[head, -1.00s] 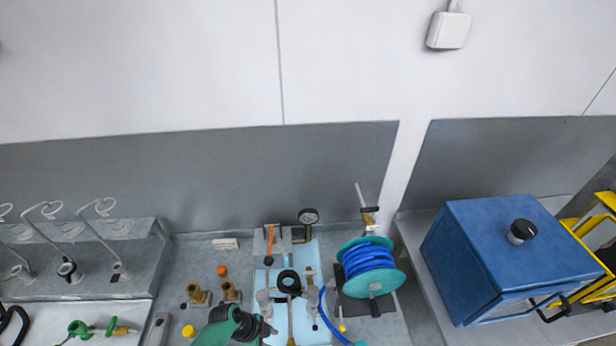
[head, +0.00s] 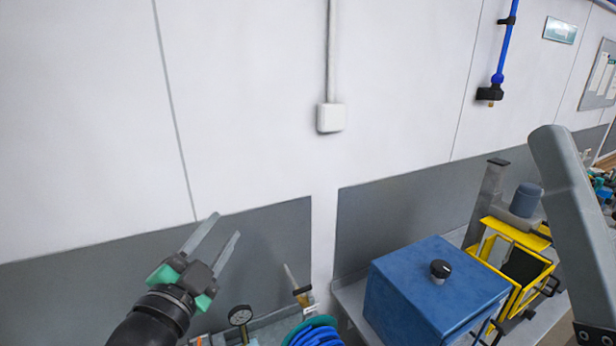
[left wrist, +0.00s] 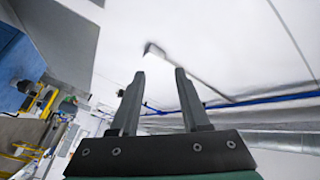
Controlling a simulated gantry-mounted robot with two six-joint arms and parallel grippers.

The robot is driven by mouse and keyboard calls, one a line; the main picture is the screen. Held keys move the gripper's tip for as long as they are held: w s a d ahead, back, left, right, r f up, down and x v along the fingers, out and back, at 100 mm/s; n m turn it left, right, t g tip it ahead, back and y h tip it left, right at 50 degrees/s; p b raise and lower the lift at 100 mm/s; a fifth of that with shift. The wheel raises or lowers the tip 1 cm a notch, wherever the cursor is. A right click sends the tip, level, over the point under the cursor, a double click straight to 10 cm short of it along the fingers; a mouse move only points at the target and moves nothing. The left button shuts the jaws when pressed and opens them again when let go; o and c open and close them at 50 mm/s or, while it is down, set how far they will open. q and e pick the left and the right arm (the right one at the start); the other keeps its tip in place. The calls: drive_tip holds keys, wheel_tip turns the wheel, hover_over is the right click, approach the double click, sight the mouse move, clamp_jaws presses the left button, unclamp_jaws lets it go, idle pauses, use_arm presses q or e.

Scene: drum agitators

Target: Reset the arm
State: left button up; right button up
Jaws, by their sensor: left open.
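My left gripper (head: 218,245) is raised in front of the wall at the lower left of the head view. Its two grey fingers are apart with nothing between them. In the left wrist view the same open fingers (left wrist: 160,85) point toward the white wall and touch nothing. A grey link of mine stands at the right edge of the head view. My right gripper does not show.
A blue box with a black knob (head: 410,296) stands on the bench at the right. A yellow frame (head: 515,262) is beside it. A blue hose reel (head: 314,334) and a pressure gauge (head: 240,315) show at the bottom edge. A white wall box (head: 331,117) hangs above.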

use_arm(q)
drive_tip(key=s+a+r+n+t+y, duration=0.1)
drive_tip(key=s+a+r+n+t, duration=0.2)
drive_tip(key=s+r+n+t, duration=0.5)
drive_tip(key=shift+s+r+n+t+y, duration=0.35)
drive_tip(key=shift+s+r+n, duration=1.35)
drive_tip(key=shift+s+r, duration=4.9)
drive_tip(key=shift+s+f, duration=0.25)
drive_tip(key=shift+f, duration=0.05)
